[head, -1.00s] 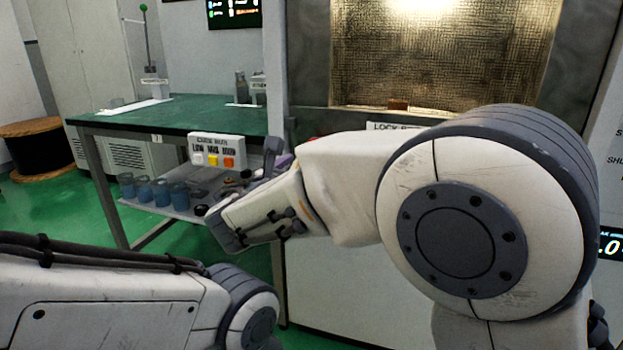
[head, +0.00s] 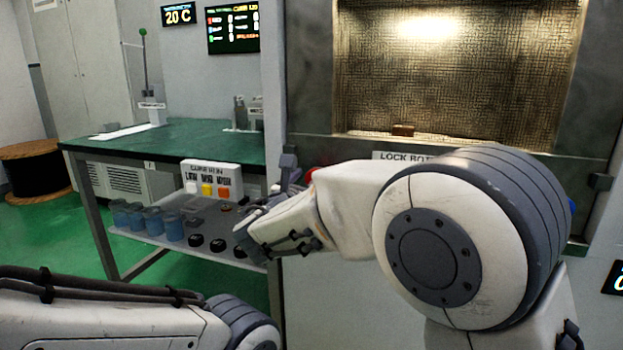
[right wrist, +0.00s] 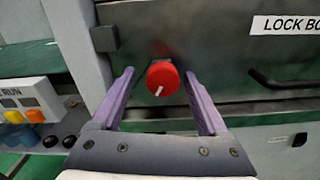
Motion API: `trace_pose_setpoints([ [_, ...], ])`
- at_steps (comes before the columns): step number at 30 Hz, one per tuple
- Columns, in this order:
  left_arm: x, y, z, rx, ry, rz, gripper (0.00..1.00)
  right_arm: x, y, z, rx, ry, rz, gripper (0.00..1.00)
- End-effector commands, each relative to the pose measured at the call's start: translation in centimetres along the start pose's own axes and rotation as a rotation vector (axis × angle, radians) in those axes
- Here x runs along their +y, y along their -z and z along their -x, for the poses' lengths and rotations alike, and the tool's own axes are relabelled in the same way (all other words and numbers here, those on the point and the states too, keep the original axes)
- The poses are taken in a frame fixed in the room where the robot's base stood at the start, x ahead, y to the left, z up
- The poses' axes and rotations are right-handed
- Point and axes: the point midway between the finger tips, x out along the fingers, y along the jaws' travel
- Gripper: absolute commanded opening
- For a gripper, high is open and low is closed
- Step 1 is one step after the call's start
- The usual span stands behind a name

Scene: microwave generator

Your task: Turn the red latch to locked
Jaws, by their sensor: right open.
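The red latch (right wrist: 164,79) is a round red knob with a white mark on its face, on the dark metal front of the chamber in the right wrist view. The white mark points down and slightly left. My right gripper (right wrist: 160,88) is open, with one purple finger on each side of the knob in the picture; I cannot tell whether the fingers reach around it. In the head view only a sliver of the red latch (head: 310,174) shows behind my right arm. My left arm is at the lower left, and its gripper is out of frame.
A label reading LOCK BO (right wrist: 289,24) and a dark bar handle (right wrist: 283,80) are right of the knob. A control box with white, yellow and orange buttons (head: 211,180) stands left, by blue cups (head: 150,221) on a shelf under the green table (head: 190,146).

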Motion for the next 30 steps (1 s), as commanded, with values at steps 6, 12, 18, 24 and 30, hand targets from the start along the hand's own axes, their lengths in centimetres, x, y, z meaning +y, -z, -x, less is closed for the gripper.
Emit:
trace_pose_setpoints([
  [6, 0.0, 0.0, 0.0, 0.0, 0.0, 0.0, 0.5, -0.3, -0.1, -0.1, 0.0, 0.004, 0.0, 0.66],
  [12, 0.0, 0.0, 0.0, 0.0, 0.0, 0.0, 0.5, -0.4, 0.0, -0.1, 0.0, 0.008, 0.0, 0.0],
  [18, 0.0, 0.0, -0.2, 0.0, 0.0, 0.0, 0.5, -0.6, 0.1, -0.1, 0.0, 0.012, -0.008, 0.0],
  [24, -0.1, -0.1, -1.4, 0.0, 0.0, 0.0, 0.5, -0.5, 0.4, -0.1, 0.0, 0.011, -0.069, 0.0],
  [30, -0.3, -0.2, -3.5, 0.0, 0.0, 0.0, 0.5, -0.3, 0.7, -0.1, -0.001, 0.009, -0.204, 0.0],
])
